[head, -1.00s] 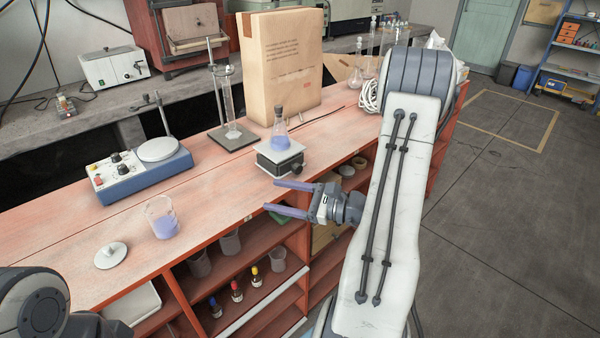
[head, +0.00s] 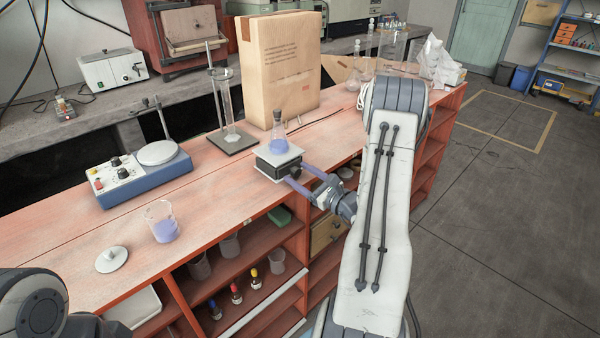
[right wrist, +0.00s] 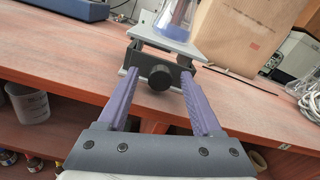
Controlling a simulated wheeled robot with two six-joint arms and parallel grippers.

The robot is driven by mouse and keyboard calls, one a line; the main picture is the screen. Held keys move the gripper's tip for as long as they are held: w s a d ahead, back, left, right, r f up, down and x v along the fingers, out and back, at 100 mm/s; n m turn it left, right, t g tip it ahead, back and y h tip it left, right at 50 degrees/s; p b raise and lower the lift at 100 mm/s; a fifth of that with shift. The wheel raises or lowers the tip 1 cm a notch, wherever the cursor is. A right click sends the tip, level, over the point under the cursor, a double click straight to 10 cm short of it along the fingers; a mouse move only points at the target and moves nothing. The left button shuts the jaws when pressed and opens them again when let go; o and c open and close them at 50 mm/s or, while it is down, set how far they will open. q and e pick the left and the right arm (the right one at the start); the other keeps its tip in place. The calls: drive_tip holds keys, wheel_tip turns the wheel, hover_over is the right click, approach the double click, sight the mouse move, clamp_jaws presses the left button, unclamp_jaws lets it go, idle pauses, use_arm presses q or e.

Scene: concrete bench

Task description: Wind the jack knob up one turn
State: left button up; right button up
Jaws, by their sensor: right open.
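The lab jack (head: 279,162) stands near the front edge of the bench with a stoppered flask (head: 279,137) of violet liquid on its plate. Its black knob (right wrist: 160,77) faces me in the right wrist view. My right gripper (head: 298,177) is open, its two violet fingers pointing at the knob. In the right wrist view, the fingers of my right gripper (right wrist: 158,83) lie to the left and right of the knob, with visible gaps on both sides. Whether the tips reach past the knob is hard to tell. My left gripper is not in view; only part of my left arm shows.
A blue hotplate stirrer (head: 145,175), a beaker (head: 161,222) of violet liquid and a white lid (head: 111,259) stand to the left. A tall paper bag (head: 281,70) and a stand (head: 231,140) with a cylinder are behind. Open shelves lie below the bench edge.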

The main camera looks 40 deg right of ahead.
drive_tip(key=shift+w, duration=0.3)
clamp_jaws()
drive_tip(key=m+p, duration=0.1)
drive_tip(key=m, duration=0.4)
unclamp_jaws()
drive_tip(key=shift+s, duration=0.15)
